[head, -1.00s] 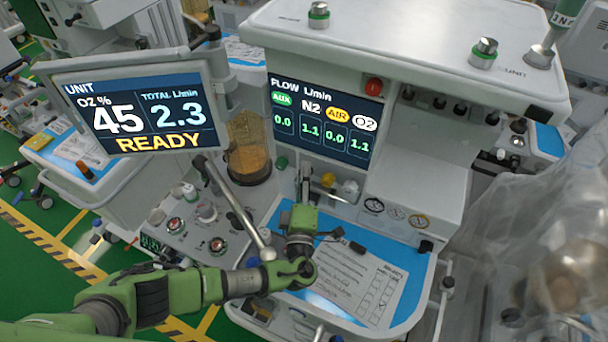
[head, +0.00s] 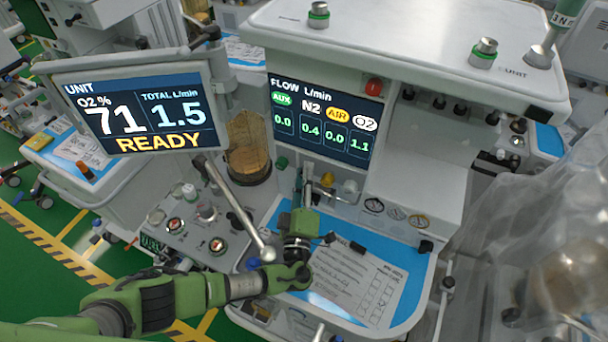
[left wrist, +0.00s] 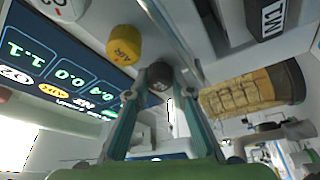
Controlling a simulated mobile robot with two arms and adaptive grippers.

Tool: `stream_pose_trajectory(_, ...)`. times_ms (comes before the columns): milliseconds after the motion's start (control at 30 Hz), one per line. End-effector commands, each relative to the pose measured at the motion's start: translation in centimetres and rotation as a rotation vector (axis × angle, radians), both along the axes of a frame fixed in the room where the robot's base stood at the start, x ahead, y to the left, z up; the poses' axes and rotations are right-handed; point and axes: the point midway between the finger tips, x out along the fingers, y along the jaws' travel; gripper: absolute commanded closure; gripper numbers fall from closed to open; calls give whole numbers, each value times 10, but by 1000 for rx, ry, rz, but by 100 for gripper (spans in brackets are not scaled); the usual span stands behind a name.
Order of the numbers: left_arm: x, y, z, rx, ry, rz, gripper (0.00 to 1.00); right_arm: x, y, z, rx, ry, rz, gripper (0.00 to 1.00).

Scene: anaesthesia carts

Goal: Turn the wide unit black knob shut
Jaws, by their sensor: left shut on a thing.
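The wide unit (head: 420,180) stands in the middle of the head view. Its flow screen (head: 325,125) reads N2 0.4, AIR 0.0 and O2 1.1. The black knob (left wrist: 158,77) shows in the left wrist view between the fingertips of my left gripper (left wrist: 160,82). My left gripper is shut on it. In the head view the gripper (head: 305,190) reaches up to the knob row below the screen and mostly hides the black knob. The yellow AIR knob (left wrist: 124,45) is right beside it; it also shows in the head view (head: 328,180). My right gripper is out of view.
A white knob (head: 350,187) sits beyond the yellow one. A tilted monitor (head: 140,112) reads O2 71 and total 1.5. Below my gripper lies a checklist sheet (head: 352,285) on a blue worktop (head: 405,290). A metal rod with a ball end (head: 267,253) stands close left.

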Motion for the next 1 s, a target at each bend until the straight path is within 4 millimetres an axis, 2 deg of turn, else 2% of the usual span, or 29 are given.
stream_pose_trajectory(100, 0, 0, 1, -1, -1, -1, 100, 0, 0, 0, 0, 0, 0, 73)
stream_pose_trajectory(133, 0, 0, 1, -1, -1, -1, 71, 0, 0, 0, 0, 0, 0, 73)
stream_pose_trajectory(567, 0, 0, 1, -36, 13, -1, 71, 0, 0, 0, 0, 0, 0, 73)
stream_pose_trajectory(767, 0, -1, 2, -236, 95, -3, 71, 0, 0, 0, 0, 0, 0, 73)
stream_pose_trajectory(1000, 0, 0, 2, -605, 249, -2, 71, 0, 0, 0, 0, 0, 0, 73)
